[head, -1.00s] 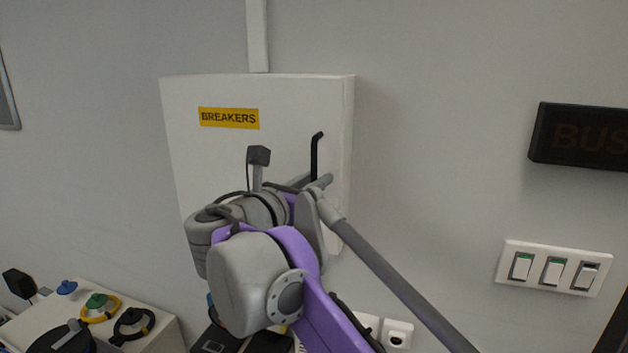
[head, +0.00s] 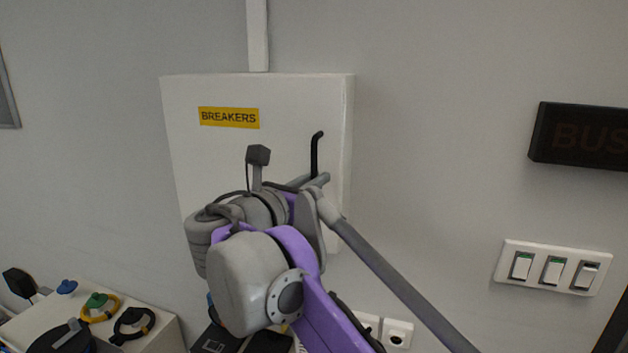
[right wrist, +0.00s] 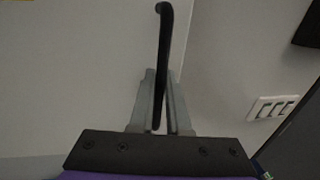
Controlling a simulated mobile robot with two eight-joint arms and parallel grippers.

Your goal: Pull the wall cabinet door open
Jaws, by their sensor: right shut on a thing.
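The white wall cabinet (head: 185,150) hangs on the wall with a yellow BREAKERS label (head: 229,117) on its door. Its door looks closed flush with the box. A black bar handle (head: 315,155) stands upright near the door's right edge. My right gripper (head: 321,181) is at the handle's lower part, which it hides in the head view. In the right wrist view, the fingers (right wrist: 163,105) are shut on the black handle (right wrist: 164,50), one on each side. My left gripper does not show.
Light switches (head: 553,268) and a dark sign (head: 580,136) are on the wall to the right. A white surface (head: 150,345) with cable rings and plugs (head: 101,308) is at the lower left. A socket (head: 397,333) is below the cabinet. Bare wall lies right of the cabinet.

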